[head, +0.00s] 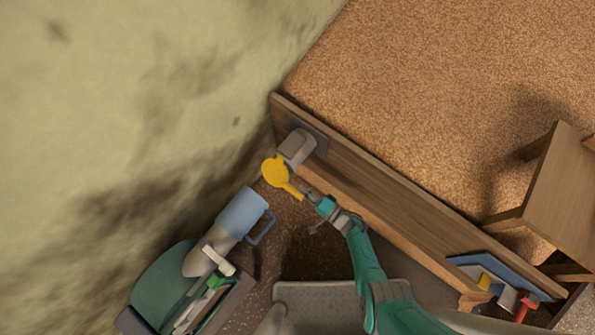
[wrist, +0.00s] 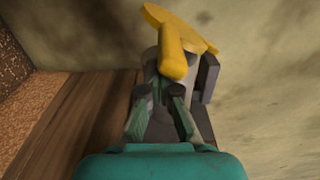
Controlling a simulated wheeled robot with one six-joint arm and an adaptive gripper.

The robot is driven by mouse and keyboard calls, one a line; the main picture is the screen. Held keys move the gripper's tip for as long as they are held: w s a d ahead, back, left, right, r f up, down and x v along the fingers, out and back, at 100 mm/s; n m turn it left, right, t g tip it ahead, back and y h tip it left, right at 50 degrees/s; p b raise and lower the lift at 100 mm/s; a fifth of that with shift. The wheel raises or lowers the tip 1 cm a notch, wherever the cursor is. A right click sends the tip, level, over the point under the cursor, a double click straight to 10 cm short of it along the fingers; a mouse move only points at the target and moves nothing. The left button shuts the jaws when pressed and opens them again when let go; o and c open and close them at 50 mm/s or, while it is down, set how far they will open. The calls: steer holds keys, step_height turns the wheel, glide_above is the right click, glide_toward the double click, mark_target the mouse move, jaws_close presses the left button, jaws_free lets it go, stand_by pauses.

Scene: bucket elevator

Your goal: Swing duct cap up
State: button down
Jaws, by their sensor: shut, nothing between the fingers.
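The yellow duct cap (head: 275,171) is a round disc with a short handle. In the head view it lies at the lower left of the grey duct (head: 297,148), and its handle points down and right toward my gripper. My gripper (head: 309,193) is shut and empty, close to the handle's end. In the wrist view the cap (wrist: 172,52) shows beyond my gripper (wrist: 162,95), its handle end facing me just past the fingertips. I cannot tell whether they touch. The duct is largely hidden in the wrist view.
The duct is fixed to a long wooden board (head: 400,205). A blue bucket (head: 241,212) with a handle and a grey chute stand at the lower left beside a green drum (head: 165,283). A wooden stool (head: 560,190) is at the right. A mottled wall fills the left.

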steer(key=shift+s+a+r, duration=0.25)
steer(key=shift+s+a, duration=0.1)
steer(key=shift+s, duration=0.15)
steer(key=shift+s+a+r, duration=0.25)
steer(key=shift+s+a, duration=0.1)
steer(key=shift+s, duration=0.1)
steer(key=shift+s+a+r, duration=0.65)
steer(key=shift+s+r, duration=0.1)
steer(key=shift+r, duration=6.05)
steer(key=s+a+v, duration=0.1)
steer(key=v, duration=0.9)
steer(key=shift+s, duration=0.15)
